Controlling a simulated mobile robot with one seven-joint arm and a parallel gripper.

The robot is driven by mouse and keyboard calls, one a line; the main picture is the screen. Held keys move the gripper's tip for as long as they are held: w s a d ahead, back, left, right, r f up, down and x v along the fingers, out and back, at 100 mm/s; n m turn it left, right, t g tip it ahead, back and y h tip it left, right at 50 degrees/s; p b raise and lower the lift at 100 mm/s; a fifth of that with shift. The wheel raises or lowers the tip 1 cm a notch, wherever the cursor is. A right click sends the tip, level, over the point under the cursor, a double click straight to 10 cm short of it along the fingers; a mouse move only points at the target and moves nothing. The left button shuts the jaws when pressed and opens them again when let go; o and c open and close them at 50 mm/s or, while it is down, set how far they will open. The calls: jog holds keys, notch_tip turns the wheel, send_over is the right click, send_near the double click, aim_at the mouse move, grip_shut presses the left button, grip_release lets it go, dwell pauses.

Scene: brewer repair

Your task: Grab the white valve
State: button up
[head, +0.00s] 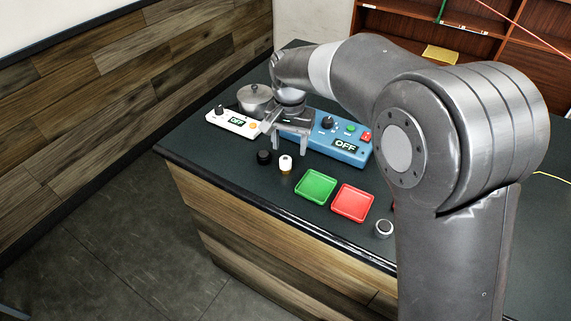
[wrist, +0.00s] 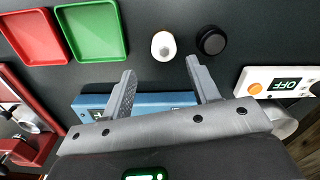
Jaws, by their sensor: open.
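The white valve (head: 285,163) stands on the dark counter in front of the blue unit, with a brownish lower part in the head view. In the wrist view the white valve (wrist: 163,46) shows from above, beyond the fingertips and roughly between their lines. My gripper (head: 291,144) is open and empty, pointing down over the blue unit, behind the valve and apart from it. Its two fingers also show in the wrist view (wrist: 160,73). A black knob (head: 264,157) stands close beside the valve; it also shows in the wrist view (wrist: 211,41).
A green tray (head: 316,187) and a red tray (head: 352,203) lie right of the valve. The blue unit (head: 349,151) and a white unit (head: 231,123), both marked OFF, stand behind. A silver pot (head: 255,98) and a small round part (head: 384,228) are also on the counter (head: 225,163).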

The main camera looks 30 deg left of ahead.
aim_at(286, 159)
jog(key=shift+s+a+f, duration=0.1)
jog(key=shift+s+f, duration=0.05)
jog(key=shift+f, duration=0.75)
jog(key=shift+s+a+f, duration=0.1)
jog(key=shift+s+f, duration=0.1)
jog(key=shift+f, duration=0.7)
jog(key=shift+s+a+f, duration=0.1)
jog(key=shift+s+f, duration=0.05)
jog(key=shift+f, duration=0.75)
jog(key=shift+c, duration=0.2)
jog(key=c, duration=1.1)
jog(key=shift+r, duration=0.15)
